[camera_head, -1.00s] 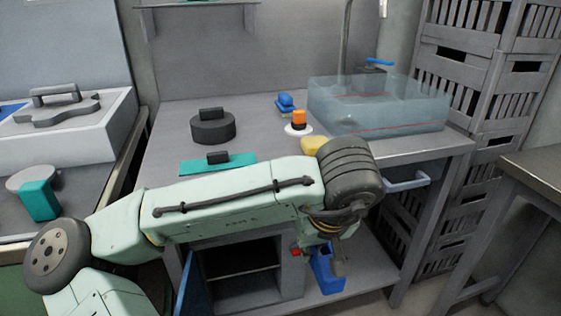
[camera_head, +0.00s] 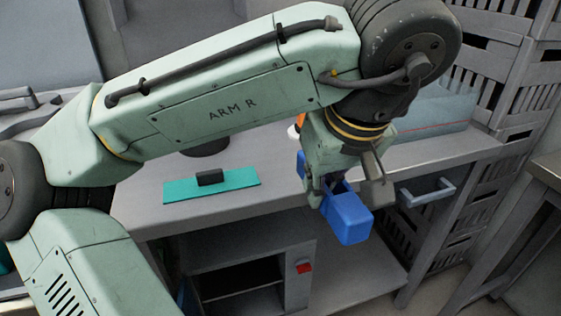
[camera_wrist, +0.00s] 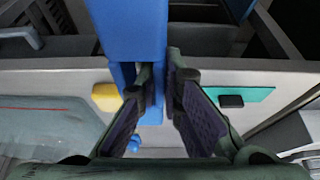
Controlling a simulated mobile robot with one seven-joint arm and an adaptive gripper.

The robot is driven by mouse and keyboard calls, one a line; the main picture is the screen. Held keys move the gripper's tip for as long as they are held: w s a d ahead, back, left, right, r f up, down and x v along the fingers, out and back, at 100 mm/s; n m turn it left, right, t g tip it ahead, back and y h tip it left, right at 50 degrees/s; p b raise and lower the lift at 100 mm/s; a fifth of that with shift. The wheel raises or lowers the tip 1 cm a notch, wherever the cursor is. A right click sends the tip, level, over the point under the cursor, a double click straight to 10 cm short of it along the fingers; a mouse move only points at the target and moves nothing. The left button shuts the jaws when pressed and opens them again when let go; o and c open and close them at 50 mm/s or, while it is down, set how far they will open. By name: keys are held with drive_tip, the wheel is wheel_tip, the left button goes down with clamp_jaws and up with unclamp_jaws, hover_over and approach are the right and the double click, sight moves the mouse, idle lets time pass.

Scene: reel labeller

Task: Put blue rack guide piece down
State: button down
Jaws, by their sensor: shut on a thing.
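My gripper (camera_head: 345,185) points down at the front edge of the grey workbench (camera_head: 140,205). It is shut on the blue rack guide piece (camera_head: 348,220), a chunky angular block. In the wrist view the blue rack guide piece (camera_wrist: 128,30) fills the upper middle, and my gripper (camera_wrist: 158,82) has its fingers close together on a narrow part of it. The piece looks held about level with or above the bench front; whether it touches the bench cannot be told. My arm hides part of the bench top.
A teal plate with a black block (camera_head: 242,182) lies on the bench. A yellow object (camera_wrist: 106,97) and a clear basin (camera_wrist: 40,130) show in the wrist view. A drawer handle (camera_head: 427,190) sticks out at the front right. An open compartment (camera_head: 240,285) is below.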

drive_tip(key=w+a, duration=0.1)
drive_tip(key=w, duration=0.2)
drive_tip(key=w+a+p, duration=0.1)
drive_tip(key=w+a, duration=0.1)
drive_tip(key=w, duration=0.2)
drive_tip(key=w+a+f+p, duration=0.1)
drive_tip(key=w+a, duration=0.1)
drive_tip(key=w, duration=0.2)
drive_tip(key=shift+w+a, duration=0.15)
drive_tip(key=shift+a, duration=0.05)
drive_tip(key=shift+w+a+f, duration=0.15)
drive_tip(key=shift+w+a, duration=0.05)
drive_tip(key=shift+w, duration=0.3)
drive_tip(key=shift+f, duration=1.75)
drive_tip(key=shift+f, duration=0.2)
drive_tip(key=c, duration=1.8)
unclamp_jaws()
drive_tip(key=shift+o, duration=0.2)
drive_tip(key=shift+r, duration=0.1)
